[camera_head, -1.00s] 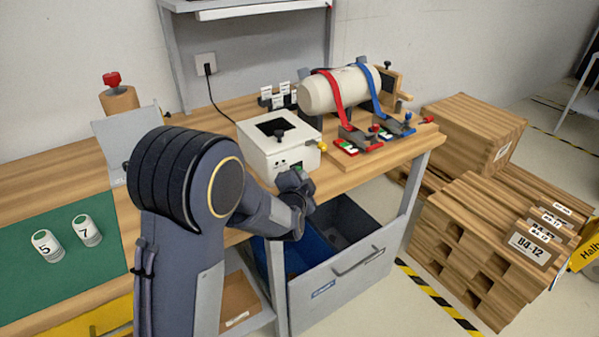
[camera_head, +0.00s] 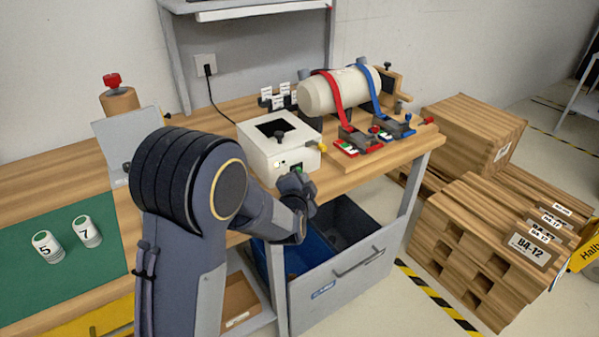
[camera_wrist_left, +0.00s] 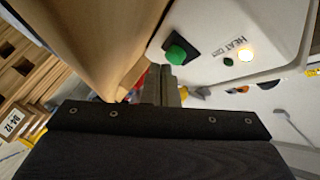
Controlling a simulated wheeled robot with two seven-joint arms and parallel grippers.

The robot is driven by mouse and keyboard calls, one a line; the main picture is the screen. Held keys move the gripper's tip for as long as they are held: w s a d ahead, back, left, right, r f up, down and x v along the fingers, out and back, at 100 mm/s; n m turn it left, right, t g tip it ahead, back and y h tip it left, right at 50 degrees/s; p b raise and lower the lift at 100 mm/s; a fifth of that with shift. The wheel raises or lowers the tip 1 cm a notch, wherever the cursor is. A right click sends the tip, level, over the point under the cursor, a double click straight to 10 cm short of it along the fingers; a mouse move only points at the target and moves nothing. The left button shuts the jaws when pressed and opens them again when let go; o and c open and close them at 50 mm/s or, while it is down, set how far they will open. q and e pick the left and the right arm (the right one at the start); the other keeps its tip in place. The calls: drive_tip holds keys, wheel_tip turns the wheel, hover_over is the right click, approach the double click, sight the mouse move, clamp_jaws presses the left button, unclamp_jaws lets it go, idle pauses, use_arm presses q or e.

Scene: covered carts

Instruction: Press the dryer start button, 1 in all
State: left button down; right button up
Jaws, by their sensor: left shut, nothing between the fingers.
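The dryer is a white box (camera_head: 262,152) with a dark square opening and a black knob on top, standing on the wooden bench. Its green start button (camera_head: 297,168) is on the front face. In the left wrist view the green button (camera_wrist_left: 178,52) stands out from the white panel, beside the words HEAT DRY and a glowing warm lamp (camera_wrist_left: 245,54). My left gripper (camera_head: 297,182) is shut and empty, just in front of and below the button. In the wrist view its fingers (camera_wrist_left: 168,88) end close to the button, apparently apart from it. My right gripper is not in view.
An open grey drawer (camera_head: 350,262) lies below the bench edge. Numbered jars (camera_head: 47,246) sit on a green mat at left. Wooden crates stand at right.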

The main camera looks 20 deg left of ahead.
use_arm(q)
drive_tip(key=shift+s+d, duration=0.2)
drive_tip(key=shift+d, duration=0.05)
drive_tip(key=s+d, duration=0.1)
drive_tip(key=d, duration=0.1)
drive_tip(key=s+d+p, duration=0.1)
drive_tip(key=s+d, duration=0.1)
idle(0.5)
idle(0.6)
drive_tip(key=s+a+r+n+g+h+p, duration=0.1)
drive_tip(key=s+r+n+g+h, duration=0.1)
drive_tip(key=s, duration=0.9)
drive_tip(key=s+a+r+n+g+h+p, duration=0.1)
drive_tip(key=s+n+g, duration=0.3)
drive_tip(key=s, duration=0.7)
drive_tip(key=s+a+r+n+g+h+p, duration=0.2)
drive_tip(key=s+r+n+g+h, duration=0.1)
drive_tip(key=s, duration=0.8)
drive_tip(key=r+n, duration=0.1)
drive_tip(key=n, duration=0.1)
drive_tip(key=shift+s+a+n+g, duration=0.25)
drive_tip(key=shift+s+n+g, duration=0.05)
drive_tip(key=shift+n, duration=0.1)
